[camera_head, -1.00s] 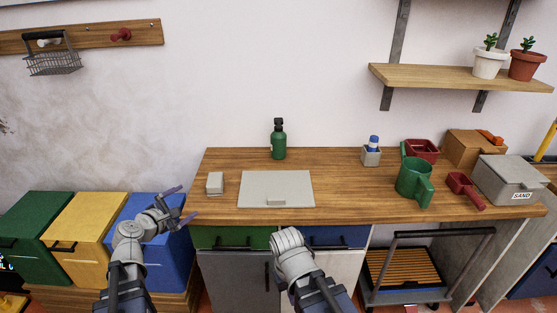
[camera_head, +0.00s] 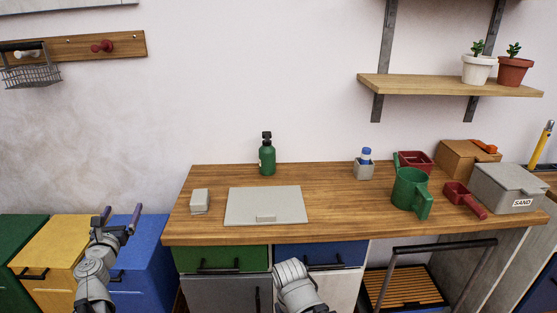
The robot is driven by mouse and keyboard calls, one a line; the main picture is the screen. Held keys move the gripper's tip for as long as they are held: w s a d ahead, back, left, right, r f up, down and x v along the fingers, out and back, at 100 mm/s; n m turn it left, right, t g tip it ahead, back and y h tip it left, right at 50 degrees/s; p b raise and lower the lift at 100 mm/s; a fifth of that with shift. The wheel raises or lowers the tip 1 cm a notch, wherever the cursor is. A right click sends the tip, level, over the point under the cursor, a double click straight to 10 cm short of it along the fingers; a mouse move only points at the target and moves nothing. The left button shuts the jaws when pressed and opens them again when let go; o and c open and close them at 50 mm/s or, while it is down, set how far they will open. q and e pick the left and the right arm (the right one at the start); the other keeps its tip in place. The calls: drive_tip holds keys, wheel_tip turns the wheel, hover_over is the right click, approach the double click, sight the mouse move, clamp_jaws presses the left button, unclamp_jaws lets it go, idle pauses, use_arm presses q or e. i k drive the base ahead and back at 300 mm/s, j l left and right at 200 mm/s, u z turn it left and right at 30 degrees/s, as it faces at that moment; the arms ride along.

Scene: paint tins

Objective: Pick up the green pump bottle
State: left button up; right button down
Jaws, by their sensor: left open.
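The green pump bottle (camera_head: 267,159) stands upright at the back of the wooden worktop, near the wall, with a black pump head on top. My left gripper (camera_head: 121,217) is open and empty, left of the worktop and in front of the blue and yellow bins. It is well apart from the bottle, to its left and nearer to me. My right arm shows at the bottom middle in front of the cabinet, but its gripper fingers cannot be made out.
On the wooden worktop (camera_head: 340,213) lie a grey flat board (camera_head: 262,201) and a small light block (camera_head: 199,201). To the right stand a small holder (camera_head: 364,170), a green watering can (camera_head: 408,188), a red scoop (camera_head: 462,197) and a grey SAND box (camera_head: 507,187). A shelf (camera_head: 450,86) hangs above.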

sight(267, 153)
drive_tip(key=i+z, duration=0.2)
drive_tip(key=z, duration=0.15)
drive_tip(key=i+z, duration=0.3)
drive_tip(key=i+j+z, duration=0.1)
drive_tip(key=z, duration=0.25)
